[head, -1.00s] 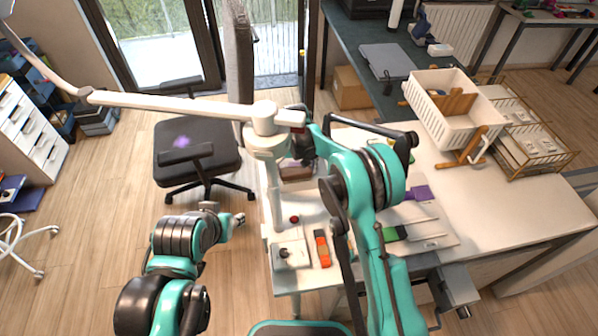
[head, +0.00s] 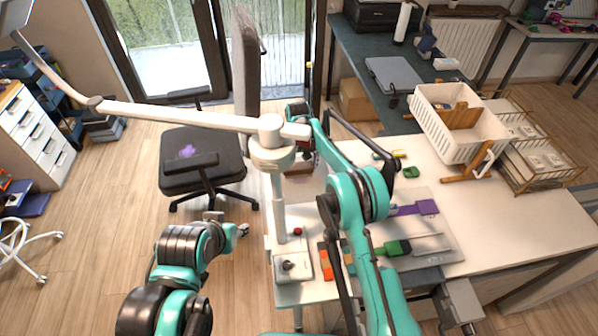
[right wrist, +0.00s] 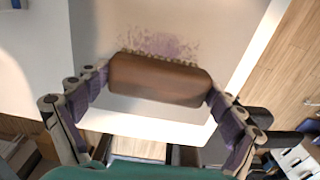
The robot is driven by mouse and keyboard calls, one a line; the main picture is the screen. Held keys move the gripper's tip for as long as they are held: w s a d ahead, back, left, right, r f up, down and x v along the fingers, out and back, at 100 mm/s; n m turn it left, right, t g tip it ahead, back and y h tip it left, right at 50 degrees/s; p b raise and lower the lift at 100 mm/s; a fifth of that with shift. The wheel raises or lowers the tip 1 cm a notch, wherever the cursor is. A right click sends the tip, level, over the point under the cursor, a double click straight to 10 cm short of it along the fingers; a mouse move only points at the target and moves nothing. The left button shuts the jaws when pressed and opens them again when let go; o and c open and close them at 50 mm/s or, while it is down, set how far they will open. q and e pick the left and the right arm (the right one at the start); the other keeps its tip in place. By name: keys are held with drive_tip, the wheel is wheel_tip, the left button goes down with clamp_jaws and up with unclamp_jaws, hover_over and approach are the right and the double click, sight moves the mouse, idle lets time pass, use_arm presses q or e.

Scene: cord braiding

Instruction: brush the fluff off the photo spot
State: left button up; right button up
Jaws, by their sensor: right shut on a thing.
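In the right wrist view my right gripper (right wrist: 157,86) is shut on a brown brush (right wrist: 160,76), its purple finger pads at the two ends. A patch of purple fluff (right wrist: 150,44) lies on a pale surface, the photo spot (right wrist: 215,28), just beyond the brush's bristle edge. Whether the bristles touch it I cannot tell. In the head view my right gripper (head: 303,150) is at the table's far left end, partly hidden by the white lamp arm; the brush (head: 301,168) shows below it. My left gripper (head: 242,230) is left of the table; its jaws are too small to read.
A white jointed lamp (head: 272,145) stands close to my right gripper. A board with purple and green tools (head: 410,208), a white crate (head: 455,125) and a wire rack (head: 540,160) are to the right. A black chair (head: 203,160) stands at the left.

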drive_tip(key=shift+w+a+f+p, duration=0.1)
drive_tip(key=shift+w+a+p, duration=0.1)
drive_tip(key=shift+w, duration=0.85)
drive_tip(key=shift+w+a+p, duration=0.1)
drive_tip(key=shift+w+a, duration=0.1)
drive_tip(key=shift+w, duration=0.8)
drive_tip(key=shift+s+a, duration=0.1)
drive_tip(key=shift+a, duration=0.6)
drive_tip(key=shift+s, duration=0.35)
drive_tip(key=shift+s+d+b, duration=0.2)
drive_tip(key=shift+s+b, duration=0.1)
drive_tip(key=shift+s, duration=0.55)
drive_tip(key=shift+s+d+b, duration=0.2)
drive_tip(key=shift+s+b, duration=0.1)
drive_tip(key=shift+s, duration=0.55)
drive_tip(key=shift+s+d, duration=0.1)
drive_tip(key=shift+s, duration=0.5)
drive_tip(key=shift+s+d+b, duration=0.2)
drive_tip(key=shift+s+b, duration=0.1)
drive_tip(key=shift+s, duration=0.65)
drive_tip(key=shift+s+d+b, duration=0.2)
drive_tip(key=shift+s+b, duration=0.1)
drive_tip(key=shift+s, duration=0.6)
drive_tip(key=shift+s+d, duration=0.15)
drive_tip(key=shift+s, duration=0.6)
drive_tip(key=shift+s+d, duration=0.1)
drive_tip(key=shift+s, duration=0.6)
drive_tip(key=shift+r, duration=0.25)
